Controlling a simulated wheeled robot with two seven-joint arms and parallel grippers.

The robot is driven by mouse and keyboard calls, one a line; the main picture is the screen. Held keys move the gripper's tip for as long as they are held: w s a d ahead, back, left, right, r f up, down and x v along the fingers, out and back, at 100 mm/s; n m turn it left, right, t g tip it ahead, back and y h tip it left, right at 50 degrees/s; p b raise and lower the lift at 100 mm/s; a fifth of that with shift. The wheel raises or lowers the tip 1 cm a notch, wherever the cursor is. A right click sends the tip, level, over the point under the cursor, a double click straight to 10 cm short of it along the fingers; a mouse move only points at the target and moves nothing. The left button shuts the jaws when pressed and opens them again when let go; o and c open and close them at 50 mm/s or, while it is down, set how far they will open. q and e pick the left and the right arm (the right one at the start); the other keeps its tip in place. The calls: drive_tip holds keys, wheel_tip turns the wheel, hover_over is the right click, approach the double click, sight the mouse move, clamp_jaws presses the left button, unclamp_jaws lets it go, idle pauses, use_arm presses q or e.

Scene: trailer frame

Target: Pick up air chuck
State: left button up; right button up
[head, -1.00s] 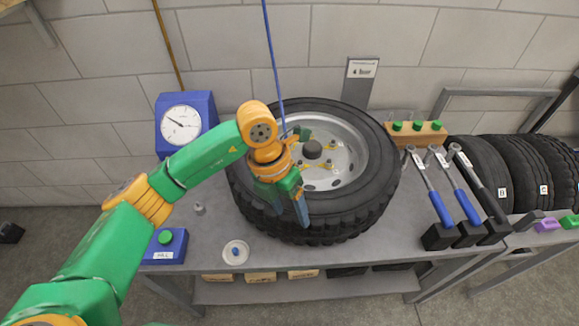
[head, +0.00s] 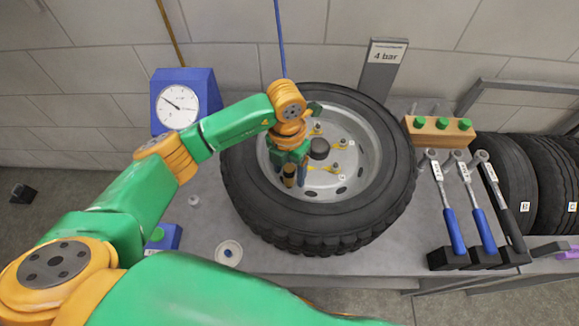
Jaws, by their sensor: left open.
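My left gripper (head: 289,178) points down over the left part of the wheel rim, with its fingers apart. A small dark, brass-coloured piece shows between the fingers; it may be the air chuck, but I cannot tell for sure. The blue hose (head: 280,40) hangs from above and passes out of sight behind my left wrist, so its lower end is hidden. The tyre (head: 330,225) lies flat on the bench, with its grey rim (head: 365,150) facing up. My right gripper is not in view.
A blue gauge box (head: 178,105) stands at the back left. A "4 bar" sign (head: 383,62) stands behind the tyre. A wooden block with green knobs (head: 438,130) and several wrenches (head: 452,225) stand right. A small white dish (head: 228,253) lies on the bench front. More tyres (head: 545,180) stand far right.

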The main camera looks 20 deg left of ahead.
use_arm(q)
drive_tip(key=shift+w+f, duration=0.2)
drive_tip(key=shift+f, duration=0.75)
drive_tip(key=shift+r, duration=0.1)
clamp_jaws()
